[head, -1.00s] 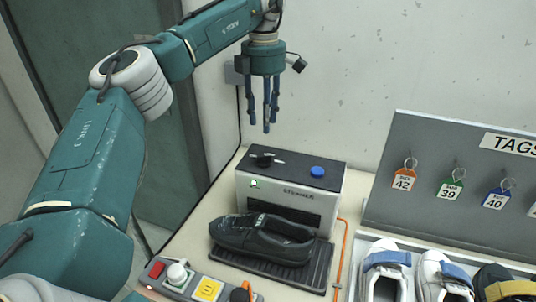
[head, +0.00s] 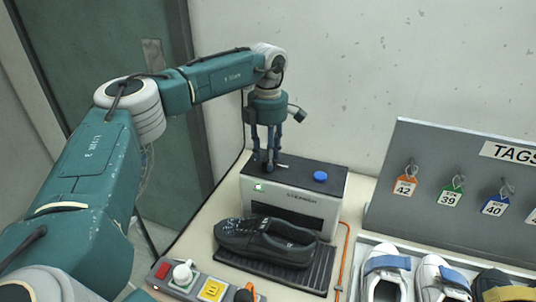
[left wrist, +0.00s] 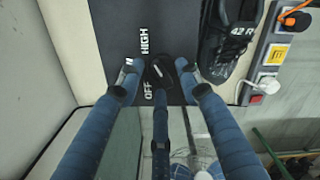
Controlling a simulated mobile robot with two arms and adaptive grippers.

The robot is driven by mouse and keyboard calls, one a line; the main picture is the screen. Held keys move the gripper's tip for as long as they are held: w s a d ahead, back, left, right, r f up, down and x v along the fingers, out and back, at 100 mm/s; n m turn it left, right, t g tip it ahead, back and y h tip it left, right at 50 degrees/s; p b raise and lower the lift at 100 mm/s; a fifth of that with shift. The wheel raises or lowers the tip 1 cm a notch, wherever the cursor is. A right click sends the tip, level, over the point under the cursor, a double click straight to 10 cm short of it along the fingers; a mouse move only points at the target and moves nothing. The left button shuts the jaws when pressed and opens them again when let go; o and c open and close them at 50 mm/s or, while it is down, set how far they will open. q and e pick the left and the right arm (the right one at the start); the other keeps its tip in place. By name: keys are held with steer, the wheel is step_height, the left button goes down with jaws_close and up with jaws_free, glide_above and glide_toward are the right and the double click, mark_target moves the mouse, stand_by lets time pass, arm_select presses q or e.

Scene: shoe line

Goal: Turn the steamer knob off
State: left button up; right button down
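The steamer (head: 330,207) is a grey box with a black top at the back of the table, with a lit green lamp and a blue button on it. Its black knob (left wrist: 158,70) shows in the left wrist view beside the white words HIGH and OFF; in the head view the fingers mostly hide it. My left gripper (head: 267,168) points straight down over the knob. In the left wrist view its fingers (left wrist: 158,72) stand apart around the knob, with small gaps visible at the sides. My right gripper is in neither view.
A black shoe (head: 265,240) lies on the ribbed plate before the steamer. A control strip (head: 196,282) with red, white and yellow parts is at the front. A grey tag board (head: 420,165) and white shoes (head: 385,270) are on the right. An orange cable (head: 344,262) runs beside the steamer.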

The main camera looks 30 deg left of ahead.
arm_select(q)
jaws_close()
steer(key=shift+n, duration=0.3)
steer(key=n+p, duration=0.1)
steer(key=n, duration=0.3)
steer(key=shift+n, duration=0.4)
steer(key=n, duration=0.5)
steer(key=shift+s+a+r, duration=0.1)
steer(key=n+p, duration=0.1)
steer(key=n, duration=0.5)
steer(key=shift+s+n, duration=0.1)
steer(key=shift+n, duration=0.3)
steer(key=n, duration=0.6)
steer(key=shift+n, duration=0.3)
